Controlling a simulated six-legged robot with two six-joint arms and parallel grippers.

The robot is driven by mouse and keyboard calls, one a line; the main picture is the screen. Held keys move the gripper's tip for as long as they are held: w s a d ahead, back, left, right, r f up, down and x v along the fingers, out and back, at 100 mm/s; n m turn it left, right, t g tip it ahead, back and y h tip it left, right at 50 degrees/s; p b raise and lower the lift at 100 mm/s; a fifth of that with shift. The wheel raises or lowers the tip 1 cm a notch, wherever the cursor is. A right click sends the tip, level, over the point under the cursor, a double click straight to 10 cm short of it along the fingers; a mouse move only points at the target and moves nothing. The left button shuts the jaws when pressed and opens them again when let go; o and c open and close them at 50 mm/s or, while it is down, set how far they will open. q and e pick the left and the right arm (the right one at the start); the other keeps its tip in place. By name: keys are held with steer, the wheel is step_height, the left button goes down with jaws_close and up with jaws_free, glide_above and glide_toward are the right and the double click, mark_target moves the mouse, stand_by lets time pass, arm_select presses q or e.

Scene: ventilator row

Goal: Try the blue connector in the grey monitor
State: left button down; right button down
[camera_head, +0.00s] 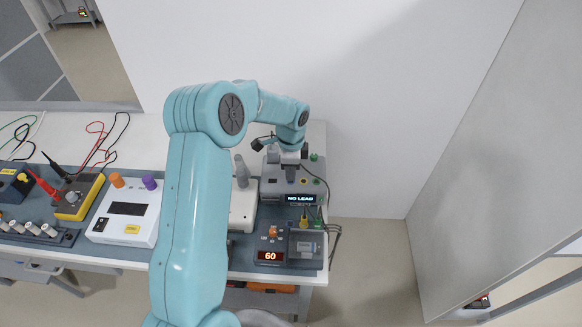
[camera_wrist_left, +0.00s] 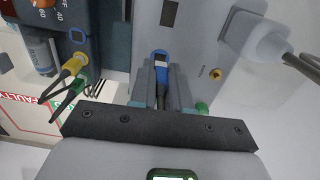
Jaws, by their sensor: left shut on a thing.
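The grey monitor (camera_head: 272,187) stands at the back right of the bench, and its display reads NO LEAD. Its pale panel (camera_wrist_left: 200,35) fills the upper right of the left wrist view, with a yellow-ringed socket (camera_wrist_left: 215,74). My left gripper (camera_head: 291,166) is over the monitor. In the left wrist view it is shut on the blue connector (camera_wrist_left: 160,57), whose dark cable runs back between the fingers. The connector's front end is close to the panel; I cannot tell whether it touches. In the head view the connector is hidden by the gripper. My right gripper is not in view.
A box with a display of 60 (camera_head: 270,256) stands in front of the monitor. Yellow (camera_wrist_left: 73,65) and green (camera_wrist_left: 78,86) plugs with cables hang beside it. A white plug (camera_wrist_left: 262,42) sits on the panel's right. A white device (camera_head: 125,210) stands left of my arm.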

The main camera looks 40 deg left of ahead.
arm_select(q)
steer(key=shift+f+b, duration=0.7)
steer(key=shift+f, duration=0.35)
stand_by(0.5)
stand_by(0.4)
steer(key=c, duration=1)
jaws_free()
steer(key=shift+r, duration=0.15)
step_height(320, 180, up, 16)
steer(key=shift+r+b, duration=0.1)
steer(key=shift+b, duration=0.4)
steer(key=shift+d, duration=0.15)
